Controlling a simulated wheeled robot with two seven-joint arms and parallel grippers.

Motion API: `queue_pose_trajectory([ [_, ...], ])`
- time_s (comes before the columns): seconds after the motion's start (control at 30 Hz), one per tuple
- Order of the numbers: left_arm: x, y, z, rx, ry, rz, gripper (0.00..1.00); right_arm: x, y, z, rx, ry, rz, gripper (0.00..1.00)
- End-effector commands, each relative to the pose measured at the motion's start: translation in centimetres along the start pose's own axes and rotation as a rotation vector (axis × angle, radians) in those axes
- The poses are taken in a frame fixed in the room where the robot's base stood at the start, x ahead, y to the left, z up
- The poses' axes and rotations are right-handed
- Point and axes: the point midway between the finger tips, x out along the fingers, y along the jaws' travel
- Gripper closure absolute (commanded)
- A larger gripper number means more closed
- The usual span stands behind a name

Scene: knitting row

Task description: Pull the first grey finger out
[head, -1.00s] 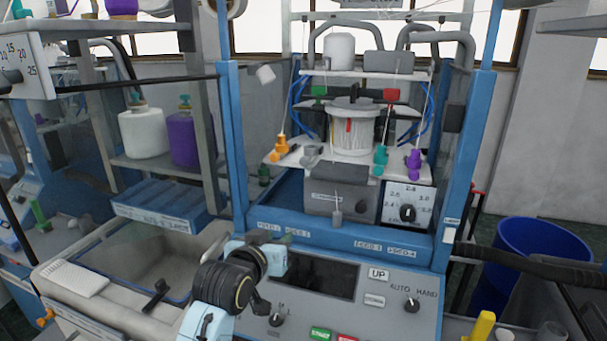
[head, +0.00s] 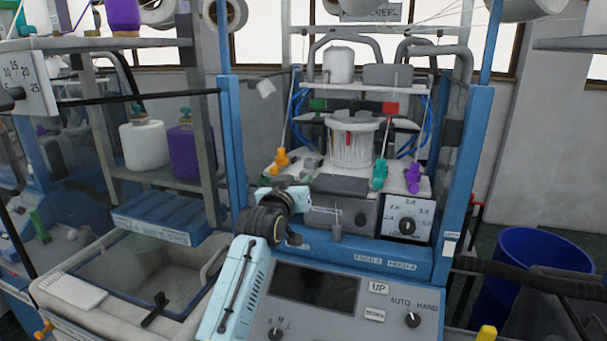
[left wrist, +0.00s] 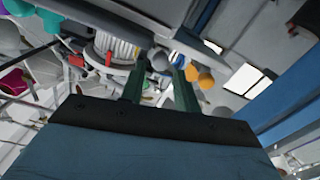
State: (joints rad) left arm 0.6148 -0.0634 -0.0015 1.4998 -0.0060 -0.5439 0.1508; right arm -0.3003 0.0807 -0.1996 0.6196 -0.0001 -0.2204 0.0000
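My left gripper (head: 297,192) is in front of the machine's white plate (head: 399,181), close to its left front corner. In the left wrist view its two dark fingers (left wrist: 159,70) are spread apart, with nothing clearly held between them. A small grey finger (head: 309,164) stands on the plate beside the orange finger (head: 280,160). In the left wrist view a rounded grey piece (left wrist: 160,59) shows by the gap between the fingertips, with orange knobs (left wrist: 203,76) to its right. I cannot tell whether the gripper touches it. My right gripper is in neither view.
Teal (head: 379,174) and purple (head: 413,176) fingers are on the right. Thin yarns run upward from the fingers. Blue posts (head: 233,150) frame the machine, and a control panel (head: 345,318) lies below.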

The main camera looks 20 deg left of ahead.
Motion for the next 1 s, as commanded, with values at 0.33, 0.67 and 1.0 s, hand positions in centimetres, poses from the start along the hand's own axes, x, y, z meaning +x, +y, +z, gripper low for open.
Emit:
queue_pose_trajectory([
  [0.33, 3.9, 0.0, 0.0, 0.0, -0.001, 0.0, 0.69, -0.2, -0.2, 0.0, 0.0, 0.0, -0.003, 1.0],
  [0.67, 4.8, 0.0, 0.0, 0.0, 0.0, 0.0, 0.69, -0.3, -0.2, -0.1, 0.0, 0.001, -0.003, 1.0],
  [1.0, 4.7, 0.0, 0.0, 0.0, -0.001, 0.0, 0.92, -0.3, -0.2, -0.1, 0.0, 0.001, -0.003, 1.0],
])
